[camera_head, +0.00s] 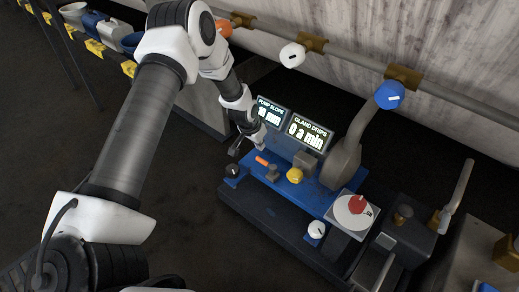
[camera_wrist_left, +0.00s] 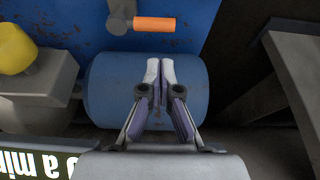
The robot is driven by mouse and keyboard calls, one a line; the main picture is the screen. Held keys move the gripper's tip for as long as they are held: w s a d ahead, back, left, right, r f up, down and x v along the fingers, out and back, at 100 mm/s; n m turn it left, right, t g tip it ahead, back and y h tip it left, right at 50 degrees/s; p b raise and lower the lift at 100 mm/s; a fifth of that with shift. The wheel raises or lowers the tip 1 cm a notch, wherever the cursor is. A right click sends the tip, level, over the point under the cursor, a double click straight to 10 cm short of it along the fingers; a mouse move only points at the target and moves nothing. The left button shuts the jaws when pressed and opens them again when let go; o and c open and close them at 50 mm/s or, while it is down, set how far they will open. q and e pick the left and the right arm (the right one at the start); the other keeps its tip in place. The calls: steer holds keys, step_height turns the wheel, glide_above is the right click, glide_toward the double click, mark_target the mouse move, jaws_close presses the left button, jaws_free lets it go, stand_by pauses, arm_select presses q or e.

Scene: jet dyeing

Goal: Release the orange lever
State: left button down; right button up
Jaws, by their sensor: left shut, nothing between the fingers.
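The orange lever (camera_head: 262,161) is a short orange bar beside a small grey post on the blue panel (camera_head: 315,195) of the machine. In the left wrist view, the orange lever (camera_wrist_left: 155,24) lies near the top, level across the picture, joined to the grey post (camera_wrist_left: 121,18) at its left. My right gripper does not show.
A yellow knob (camera_head: 294,175) and two lit displays (camera_head: 307,132) stand close to the lever. A large grey arm with a blue knob (camera_head: 389,95), a red knob (camera_head: 357,204) and a white knob (camera_head: 317,229) are farther right. Dark floor lies at left.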

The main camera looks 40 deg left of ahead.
mark_target(263, 162)
arm_select(q)
steer(key=b+x, duration=0.4)
steer(key=x, duration=0.2)
steer(key=shift+s+f+b, duration=0.15)
steer(key=shift+b, duration=0.15)
steer(key=shift+w+f+b, duration=0.3)
steer(key=shift+f+b, duration=0.2)
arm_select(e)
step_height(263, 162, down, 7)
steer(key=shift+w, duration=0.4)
arm_select(q)
steer(key=shift+r, duration=0.1)
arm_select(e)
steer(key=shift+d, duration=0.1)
arm_select(q)
steer(key=shift+p, duration=0.4)
steer(key=shift+s+n+y, duration=0.1)
steer(key=shift+n+y, duration=0.2)
steer(key=shift+n, duration=0.2)
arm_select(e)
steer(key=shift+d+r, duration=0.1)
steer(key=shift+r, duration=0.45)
